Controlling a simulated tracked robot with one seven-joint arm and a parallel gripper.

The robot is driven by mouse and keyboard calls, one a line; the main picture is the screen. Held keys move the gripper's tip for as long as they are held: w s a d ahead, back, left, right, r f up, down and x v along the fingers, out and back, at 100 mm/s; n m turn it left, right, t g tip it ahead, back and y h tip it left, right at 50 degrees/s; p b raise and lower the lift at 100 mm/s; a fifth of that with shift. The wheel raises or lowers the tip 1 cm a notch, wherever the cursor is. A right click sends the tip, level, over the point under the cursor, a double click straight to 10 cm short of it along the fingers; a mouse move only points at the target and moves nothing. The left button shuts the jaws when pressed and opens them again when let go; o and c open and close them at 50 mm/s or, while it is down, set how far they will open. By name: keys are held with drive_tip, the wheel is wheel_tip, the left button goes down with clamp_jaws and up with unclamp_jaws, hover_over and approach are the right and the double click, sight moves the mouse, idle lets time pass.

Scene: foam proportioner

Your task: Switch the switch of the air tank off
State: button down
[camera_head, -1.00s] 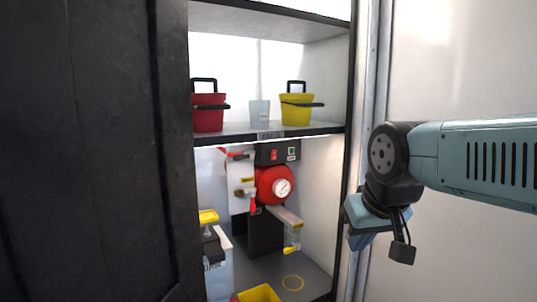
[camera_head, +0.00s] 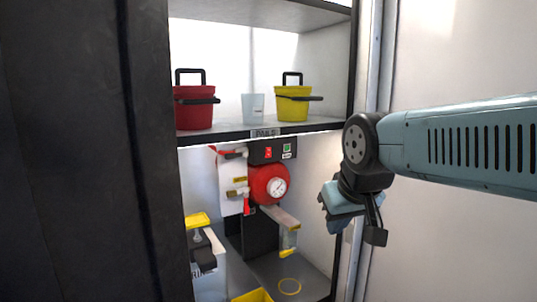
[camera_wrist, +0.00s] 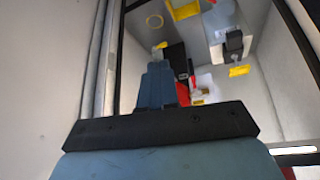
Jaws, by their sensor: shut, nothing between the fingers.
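The red air tank (camera_head: 258,190) with a round white gauge (camera_head: 276,187) stands in the lower bay of the cabinet. Above it is a black switch box (camera_head: 258,151) with a red switch (camera_head: 268,153) and a green switch (camera_head: 287,149). I cannot tell the switch positions. My gripper (camera_head: 334,224) is at the right edge of the cabinet opening, right of and lower than the box, apart from it and empty. In the wrist view its blue fingers (camera_wrist: 155,84) are together and partly cover the red and black unit behind them.
A dark door (camera_head: 85,150) fills the left side. A shelf edge (camera_head: 225,138) above the box carries a red bucket (camera_head: 193,108), a cup (camera_head: 253,108) and a yellow bucket (camera_head: 292,105). The cabinet's right frame (camera_head: 350,70) is close to my arm. A lever (camera_head: 246,206) and valves stick out.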

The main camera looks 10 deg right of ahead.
sight(269, 150)
drive_tip(key=w+d+n+t+y, duration=0.1)
drive_tip(key=w+n+t+y, duration=0.2)
drive_tip(key=w, duration=1.4)
drive_tip(key=w+d+n+t+y, duration=0.2)
drive_tip(key=w+n+t, duration=0.7)
drive_tip(key=w+n, duration=0.8)
drive_tip(key=shift+d+n+y, duration=0.15)
drive_tip(key=shift+n+y, duration=0.45)
drive_tip(key=shift+w, duration=0.1)
drive_tip(key=x, duration=1.3)
drive_tip(key=shift+w+r, duration=0.2)
drive_tip(key=shift+w, duration=0.15)
